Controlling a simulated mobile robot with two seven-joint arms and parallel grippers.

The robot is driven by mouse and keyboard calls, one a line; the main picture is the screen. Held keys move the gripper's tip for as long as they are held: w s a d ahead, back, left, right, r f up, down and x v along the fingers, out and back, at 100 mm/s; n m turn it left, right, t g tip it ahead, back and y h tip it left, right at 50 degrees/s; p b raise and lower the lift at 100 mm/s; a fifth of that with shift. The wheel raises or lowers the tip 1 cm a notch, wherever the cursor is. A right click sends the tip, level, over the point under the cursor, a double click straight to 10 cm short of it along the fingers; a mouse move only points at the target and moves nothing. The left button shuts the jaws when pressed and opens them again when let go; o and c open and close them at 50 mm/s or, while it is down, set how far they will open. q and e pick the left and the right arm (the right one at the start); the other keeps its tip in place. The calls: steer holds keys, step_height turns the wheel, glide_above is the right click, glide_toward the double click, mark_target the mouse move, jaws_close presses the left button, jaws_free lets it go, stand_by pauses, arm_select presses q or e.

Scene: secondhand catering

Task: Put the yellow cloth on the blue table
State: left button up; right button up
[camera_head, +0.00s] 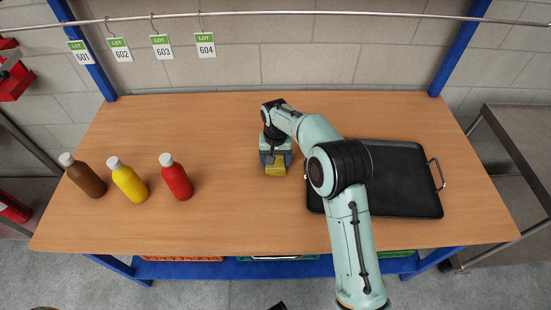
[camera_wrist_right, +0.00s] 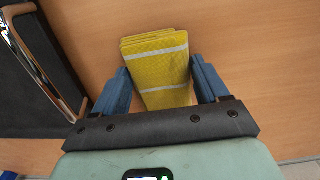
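The yellow cloth (camera_head: 275,169) is a folded block on the wooden top of the blue-framed table (camera_head: 225,225), left of the black tray. In the right wrist view the yellow cloth (camera_wrist_right: 160,68) shows two pale stripes and stacked folds. My right gripper (camera_head: 275,158) is low at the cloth and hides part of it in the head view. In the right wrist view its blue fingers (camera_wrist_right: 160,85) stand apart on either side of the cloth; whether they touch it is unclear. My left gripper is not in view.
A black tray (camera_head: 400,190) with metal handles lies on the right, partly behind my right arm. Brown (camera_head: 85,177), yellow (camera_head: 130,182) and red (camera_head: 177,179) bottles stand on the left. Lot tags hang from a rail at the back. The table's middle left is clear.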

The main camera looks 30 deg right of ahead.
mark_target(276, 161)
steer(key=o, duration=0.3)
step_height(276, 161, up, 12)
steer(key=p, duration=0.1)
steer(key=shift+r+p, duration=0.2)
steer(key=shift+p, duration=0.15)
steer(key=shift+f, duration=0.1)
stand_by(0.5)
